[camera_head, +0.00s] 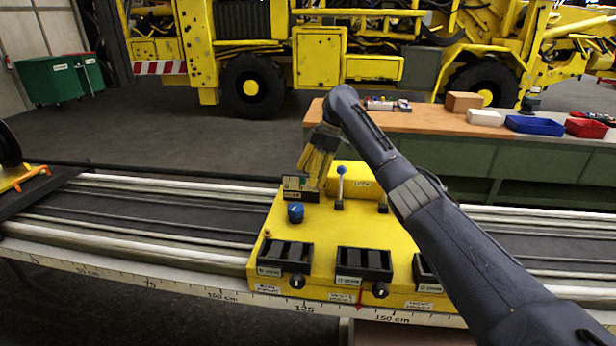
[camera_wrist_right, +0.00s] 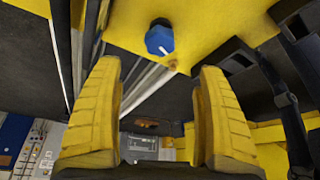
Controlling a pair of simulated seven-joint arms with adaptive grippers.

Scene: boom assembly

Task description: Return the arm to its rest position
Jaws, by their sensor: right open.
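My right arm (camera_head: 405,190) reaches in from the lower right over the yellow control panel (camera_head: 340,230). My right gripper (camera_head: 315,178) has yellow fingers pointing down near the panel's back left. In the right wrist view the gripper (camera_wrist_right: 158,70) has its two fingers wide apart with nothing between them. A blue knob (camera_head: 295,212) on the panel lies just beyond the fingertips, and it also shows in the right wrist view (camera_wrist_right: 160,38). The fingers look apart from the knob. My left gripper is in neither view.
Black trays (camera_head: 285,258) line the panel's front, and a blue-topped lever (camera_head: 341,172) stands beside the arm. A rail with a scale (camera_head: 220,294) runs across the front. A workbench (camera_head: 430,122) with bins stands behind right; a yellow machine (camera_head: 320,60) is farther back.

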